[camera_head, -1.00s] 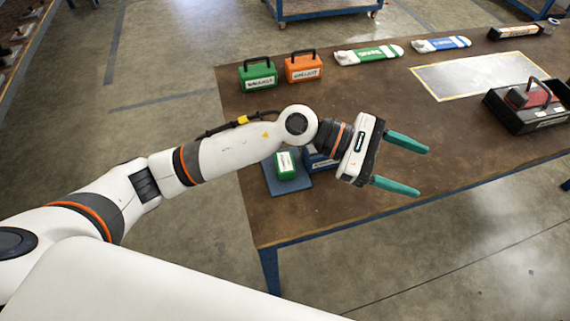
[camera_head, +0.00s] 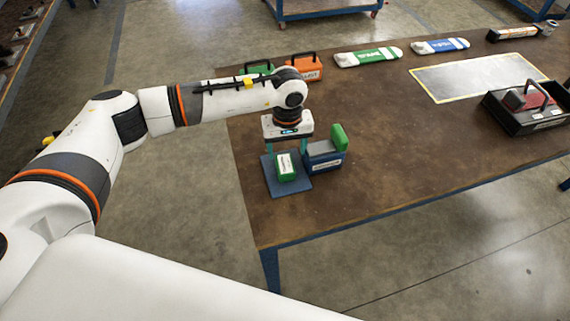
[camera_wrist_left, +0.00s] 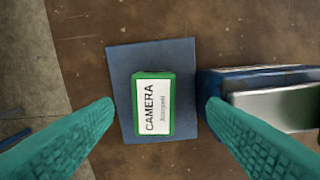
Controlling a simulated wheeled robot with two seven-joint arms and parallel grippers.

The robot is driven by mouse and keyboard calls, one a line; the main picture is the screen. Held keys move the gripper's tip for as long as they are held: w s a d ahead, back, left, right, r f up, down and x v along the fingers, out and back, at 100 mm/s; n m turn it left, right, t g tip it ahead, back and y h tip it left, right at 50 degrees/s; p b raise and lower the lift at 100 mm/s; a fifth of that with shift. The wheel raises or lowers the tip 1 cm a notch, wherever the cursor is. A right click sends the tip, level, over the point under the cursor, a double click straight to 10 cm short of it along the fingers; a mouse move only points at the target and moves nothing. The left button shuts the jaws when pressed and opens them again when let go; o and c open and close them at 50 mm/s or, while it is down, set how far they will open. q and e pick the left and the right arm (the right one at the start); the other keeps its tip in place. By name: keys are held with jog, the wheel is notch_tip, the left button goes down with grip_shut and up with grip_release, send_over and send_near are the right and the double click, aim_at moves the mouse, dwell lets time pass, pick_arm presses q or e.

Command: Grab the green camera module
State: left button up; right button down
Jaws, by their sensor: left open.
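The green camera module (camera_head: 286,168) is a small green block with a white label. It sits on a blue square pad (camera_head: 297,190) near the table's left front corner. In the left wrist view the green camera module (camera_wrist_left: 153,104) reads "CAMERA" and lies between and ahead of my fingers, on the blue pad (camera_wrist_left: 180,60). My left gripper (camera_head: 288,150) points down just above and behind it. Its teal fingers are open and empty, apart from the module, as the left wrist view (camera_wrist_left: 157,104) also shows. My right gripper is not in view.
A blue box (camera_head: 323,158) with a green part (camera_head: 340,138) stands close to the right of the pad. Green (camera_head: 258,68) and orange (camera_head: 304,66) cases stand behind my left arm. A black tray (camera_head: 525,115) is far right. The table's middle is clear.

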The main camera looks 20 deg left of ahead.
aim_at(285, 162)
pick_arm(q)
jog(key=f+p, duration=0.1)
jog(key=f, duration=0.1)
jog(key=s+f+p, duration=0.1)
jog(key=f, duration=0.1)
jog(key=shift+a+f, duration=0.15)
jog(key=shift+f, duration=0.55)
jog(key=c, duration=1.1)
jog(key=shift+w+r, duration=0.1)
